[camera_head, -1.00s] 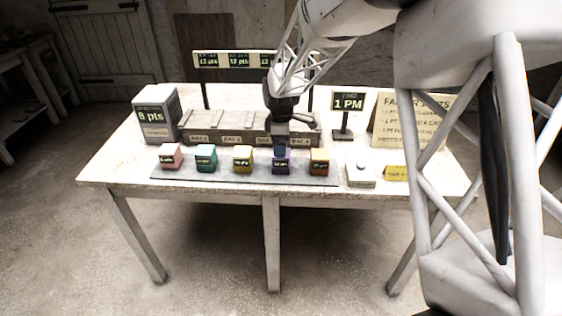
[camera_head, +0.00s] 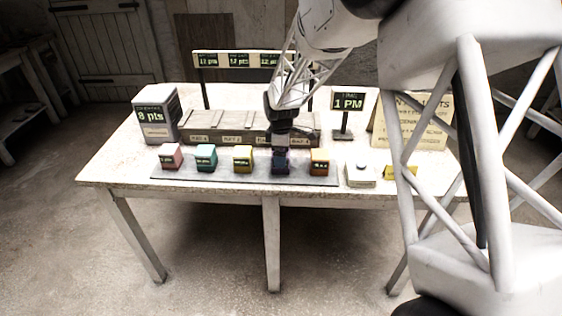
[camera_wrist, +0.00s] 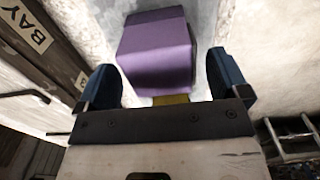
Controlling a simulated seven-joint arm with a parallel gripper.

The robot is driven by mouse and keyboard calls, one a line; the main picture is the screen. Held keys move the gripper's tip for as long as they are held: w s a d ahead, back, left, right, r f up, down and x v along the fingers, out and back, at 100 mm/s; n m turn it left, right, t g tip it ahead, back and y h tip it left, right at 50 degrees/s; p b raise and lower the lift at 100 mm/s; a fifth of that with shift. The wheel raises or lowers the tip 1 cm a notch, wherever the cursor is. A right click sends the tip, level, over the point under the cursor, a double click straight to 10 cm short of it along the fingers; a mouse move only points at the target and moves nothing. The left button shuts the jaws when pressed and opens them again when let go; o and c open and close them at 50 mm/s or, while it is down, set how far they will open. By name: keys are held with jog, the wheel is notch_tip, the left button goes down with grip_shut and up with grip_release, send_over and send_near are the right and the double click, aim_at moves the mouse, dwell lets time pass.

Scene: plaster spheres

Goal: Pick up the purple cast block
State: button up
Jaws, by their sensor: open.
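The purple cast block (camera_wrist: 158,50) fills the top middle of the wrist view, on a grey mat. My gripper (camera_wrist: 160,80) is open, with one blue fingertip on each side of the block's near end. I cannot tell whether the fingers touch it. In the head view my gripper (camera_head: 280,165) is lowered over the purple block, which is mostly hidden behind it.
On the grey mat (camera_head: 220,178) stand a pink block (camera_head: 170,156), a teal block (camera_head: 205,158) and a yellow block (camera_head: 243,158) to the left, and an orange block (camera_head: 319,161) close at the right. A long wooden box (camera_head: 235,127) with labelled bays stands behind.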

jog(key=shift+f, duration=1.8)
jog(key=c, duration=1.2)
jog(key=shift+r, duration=0.1)
jog(key=shift+w+r, duration=0.1)
jog(key=shift+r, duration=0.55)
notch_tip(320, 180, up, 2)
jog(key=shift+r, duration=0.15)
jog(key=s+d, duration=0.2)
jog(key=s, duration=0.5)
jog(key=s+d+r, duration=0.1)
jog(key=s+d, duration=0.1)
jog(key=s, duration=0.6)
jog(key=shift+s+d, duration=0.2)
jog(key=shift+d, duration=0.15)
jog(key=shift+r, duration=0.1)
